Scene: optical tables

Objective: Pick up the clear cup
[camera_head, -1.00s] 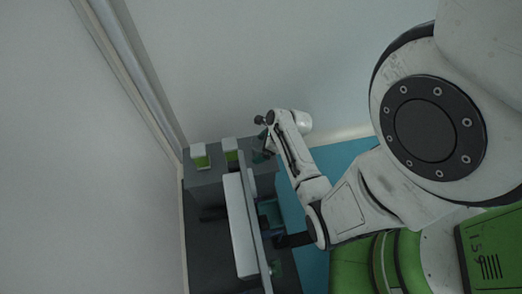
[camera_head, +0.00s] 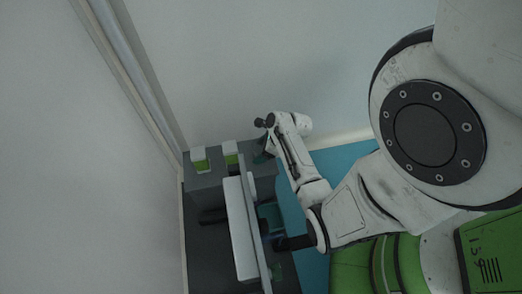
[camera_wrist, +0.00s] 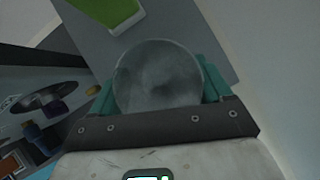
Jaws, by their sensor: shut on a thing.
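The clear cup (camera_wrist: 158,76) shows in the wrist view as a round, greyish see-through shape between the two teal fingers of my gripper (camera_wrist: 158,92). The gripper is shut on it, one finger on each side. In the head view my gripper (camera_head: 262,157) is by the right edge of the grey cabinet top, small and partly hidden by my arm. I cannot make out the cup in that view.
Two green-and-white containers (camera_head: 200,160) (camera_head: 231,153) stand on the grey cabinet (camera_head: 207,184). A long white shelf panel (camera_head: 240,228) runs below them. In the wrist view, several coloured objects (camera_wrist: 58,110) lie on a dark surface at left. A wall rises close behind.

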